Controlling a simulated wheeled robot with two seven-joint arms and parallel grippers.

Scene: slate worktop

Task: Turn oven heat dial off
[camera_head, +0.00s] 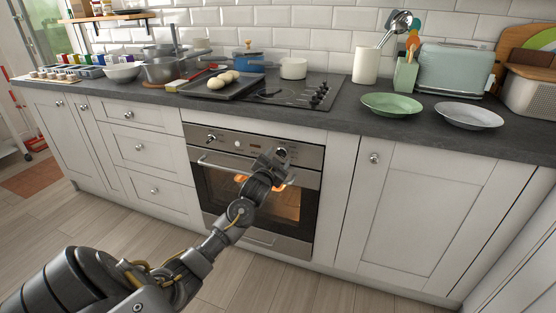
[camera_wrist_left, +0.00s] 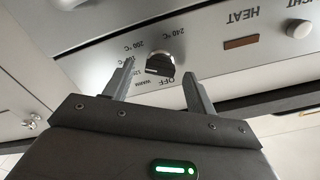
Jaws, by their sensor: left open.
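The oven (camera_head: 228,142) is built into the cabinets under the worktop, and its window glows orange. The heat dial (camera_wrist_left: 161,62) is a round silver and black knob. Around it are marks for OFF, warm and temperatures up to 240 °C; its exact setting is hard to read. My left gripper (camera_head: 277,157) is at the right part of the oven's control panel and covers the dial in the head view. In the left wrist view my left gripper (camera_wrist_left: 158,74) is open, with its fingers on either side of the dial; contact cannot be told. My right gripper is out of view.
A brown HEAT indicator (camera_wrist_left: 241,42) and a round LIGHT button (camera_wrist_left: 298,28) sit beside the dial. The oven door handle (camera_head: 225,168) runs below the panel. Above are the hob (camera_head: 290,92), a tray (camera_head: 222,86) with rolls and a green plate (camera_head: 391,105).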

